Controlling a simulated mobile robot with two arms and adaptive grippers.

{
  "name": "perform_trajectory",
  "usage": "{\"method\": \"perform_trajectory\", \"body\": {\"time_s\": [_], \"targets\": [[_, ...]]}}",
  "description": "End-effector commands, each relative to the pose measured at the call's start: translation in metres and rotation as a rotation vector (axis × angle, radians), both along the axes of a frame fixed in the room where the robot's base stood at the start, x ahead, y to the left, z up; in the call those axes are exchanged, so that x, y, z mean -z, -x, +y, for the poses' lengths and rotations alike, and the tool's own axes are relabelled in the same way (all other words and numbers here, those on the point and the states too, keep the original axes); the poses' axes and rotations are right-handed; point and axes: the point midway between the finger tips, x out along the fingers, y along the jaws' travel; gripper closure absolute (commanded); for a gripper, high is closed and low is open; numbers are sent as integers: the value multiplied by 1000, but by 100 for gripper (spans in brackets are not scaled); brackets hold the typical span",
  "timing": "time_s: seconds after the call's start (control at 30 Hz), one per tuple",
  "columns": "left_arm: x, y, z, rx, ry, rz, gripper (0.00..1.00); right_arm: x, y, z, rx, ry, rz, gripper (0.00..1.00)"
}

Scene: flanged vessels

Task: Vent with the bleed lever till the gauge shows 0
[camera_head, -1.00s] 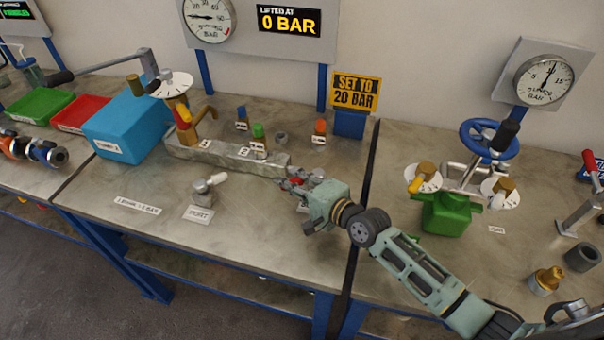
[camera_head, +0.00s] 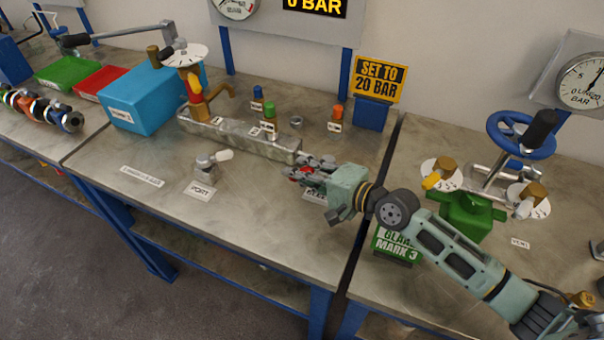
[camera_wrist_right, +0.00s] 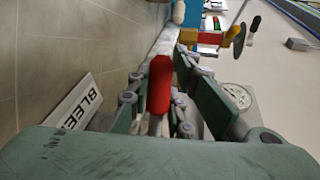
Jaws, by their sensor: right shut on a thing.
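My right gripper (camera_head: 300,172) is shut on the red bleed lever (camera_wrist_right: 160,85) at the front right of the left bench's grey block. In the wrist view the red handle lies between the fingers of the right gripper (camera_wrist_right: 158,100). In the head view, the gripper hides most of it. The BLEED label (camera_wrist_right: 82,106) lies on the bench beside it. The round gauge (camera_head: 237,6) above this bench is cut off by the top edge, so I cannot read its needle. My left gripper is not in view.
The grey block (camera_head: 235,137) carries a post with a dial and long handle. A PORT valve (camera_head: 208,163) stands in front. A blue box (camera_head: 150,105) is at left. A green vessel (camera_head: 468,215) with a blue handwheel (camera_head: 520,135) stands right.

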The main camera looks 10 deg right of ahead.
Motion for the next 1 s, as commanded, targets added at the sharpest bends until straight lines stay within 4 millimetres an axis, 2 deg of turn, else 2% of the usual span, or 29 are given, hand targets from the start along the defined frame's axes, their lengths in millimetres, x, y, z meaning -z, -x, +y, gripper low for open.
{"method": "perform_trajectory", "body": {"time_s": [0.1, 0.13, 0.33, 0.73, 0.87, 1.0], "targets": [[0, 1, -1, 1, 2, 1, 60, 1, 0, -1, 0, 8, -2, 100], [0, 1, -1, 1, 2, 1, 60, 1, 0, -1, 0, 8, -2, 80], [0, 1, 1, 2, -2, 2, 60, 1, 0, -1, 1, 5, -2, 62], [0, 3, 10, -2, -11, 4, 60, 0, 4, -5, 2, 4, -1, 62], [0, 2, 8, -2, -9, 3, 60, -4, 18, -16, 1, 6, 0, 62], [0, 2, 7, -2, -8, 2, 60, -11, 40, -36, -1, 8, 1, 62]]}}
